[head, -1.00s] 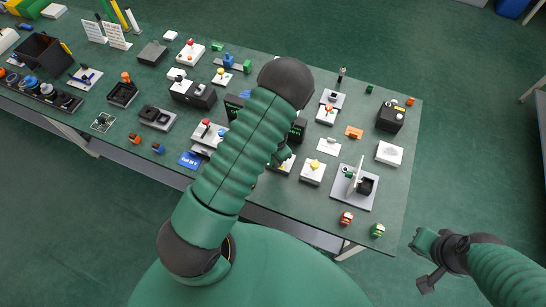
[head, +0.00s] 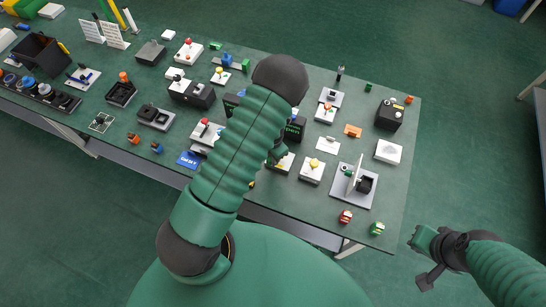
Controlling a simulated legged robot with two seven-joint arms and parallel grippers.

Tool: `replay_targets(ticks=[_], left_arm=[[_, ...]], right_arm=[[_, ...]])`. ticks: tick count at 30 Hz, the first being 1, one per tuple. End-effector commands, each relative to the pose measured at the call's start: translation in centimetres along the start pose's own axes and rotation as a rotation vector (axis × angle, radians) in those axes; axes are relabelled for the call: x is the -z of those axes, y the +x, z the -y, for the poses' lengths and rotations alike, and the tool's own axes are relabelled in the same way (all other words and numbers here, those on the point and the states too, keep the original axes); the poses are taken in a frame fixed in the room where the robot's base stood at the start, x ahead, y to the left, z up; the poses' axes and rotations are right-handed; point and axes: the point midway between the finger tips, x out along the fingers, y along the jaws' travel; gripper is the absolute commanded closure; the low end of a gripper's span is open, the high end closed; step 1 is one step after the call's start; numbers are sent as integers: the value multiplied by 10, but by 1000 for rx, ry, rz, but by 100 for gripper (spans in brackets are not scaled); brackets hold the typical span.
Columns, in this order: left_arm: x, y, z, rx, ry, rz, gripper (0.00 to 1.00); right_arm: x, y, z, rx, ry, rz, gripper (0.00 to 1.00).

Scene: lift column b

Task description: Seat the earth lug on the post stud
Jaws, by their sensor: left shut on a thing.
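My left gripper (head: 275,156) shows only in part past my own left arm, low over the front middle of the bench. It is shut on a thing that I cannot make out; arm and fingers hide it. A white block (head: 285,162) lies beside the gripper, partly covered. I cannot pick out the earth lug or the post stud with certainty. A small dark upright post (head: 340,72) stands at the back edge of the bench. My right gripper (head: 424,258) is off the bench's right end, over the floor, and its jaw state is unclear.
The green bench (head: 400,170) is crowded. A grey plate with an upright white panel (head: 354,178) stands front right, near a white block with a yellow knob (head: 312,170). A black box (head: 389,115) is at the right. Red (head: 345,216) and green (head: 377,228) pieces lie near the front edge.

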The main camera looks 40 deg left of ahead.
Motion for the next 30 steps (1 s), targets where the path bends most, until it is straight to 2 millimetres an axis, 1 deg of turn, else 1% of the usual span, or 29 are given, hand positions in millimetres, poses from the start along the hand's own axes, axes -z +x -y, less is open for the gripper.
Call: replay_targets(ticks=[10,19,30], left_arm=[[2,0,-5,4,-3,1,100],[1,0,-5,4,-1,1,100],[1,9,-5,4,-1,1,100]], right_arm=[[0,-2,0,0,-1,0,100],[0,-1,0,0,0,0,100],[-1,5,0,0,0,0,100]])
